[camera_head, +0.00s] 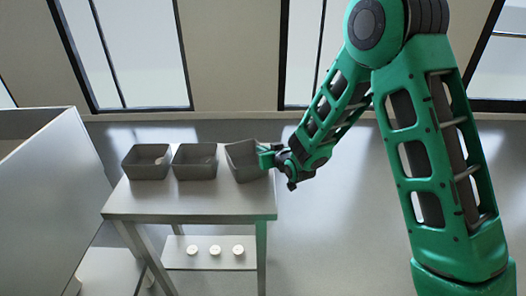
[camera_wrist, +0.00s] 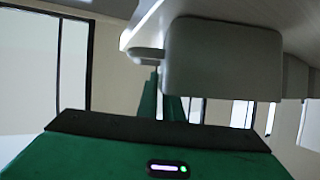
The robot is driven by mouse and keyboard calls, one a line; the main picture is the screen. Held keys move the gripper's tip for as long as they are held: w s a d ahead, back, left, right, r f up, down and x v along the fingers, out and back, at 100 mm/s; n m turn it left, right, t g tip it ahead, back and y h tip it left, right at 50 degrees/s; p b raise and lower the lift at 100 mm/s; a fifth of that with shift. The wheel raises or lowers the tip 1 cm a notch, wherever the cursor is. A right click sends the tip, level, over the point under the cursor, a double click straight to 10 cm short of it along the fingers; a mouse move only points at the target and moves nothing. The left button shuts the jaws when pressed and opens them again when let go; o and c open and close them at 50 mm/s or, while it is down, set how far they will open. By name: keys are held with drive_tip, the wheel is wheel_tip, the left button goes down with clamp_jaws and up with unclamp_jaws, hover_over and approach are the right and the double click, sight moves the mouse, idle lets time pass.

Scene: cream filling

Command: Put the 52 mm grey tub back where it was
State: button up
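Three grey tubs are in a row at the back of the table in the head view: a left tub (camera_head: 146,163), a middle tub (camera_head: 194,162) and a right tub (camera_head: 244,161). The right tub is tilted, unlike the other two. My gripper (camera_head: 267,155) is at its right side and appears shut on its edge. In the wrist view the tub (camera_wrist: 223,62) is large and close, and my green fingers (camera_wrist: 165,100) reach toward its tab. The fingertips' contact is partly hidden. I cannot tell the tubs' sizes or whether the right tub touches the table.
The table (camera_head: 190,205) is clear in front of the tubs. Several white round pieces (camera_head: 215,250) stand on its lower shelf. A large grey cabinet (camera_head: 45,200) is close on the left. Open floor (camera_head: 340,235) lies to the right of the table.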

drive_tip(key=shift+o, duration=1.2)
drive_tip(key=shift+r, duration=0.15)
drive_tip(key=v, duration=1.2)
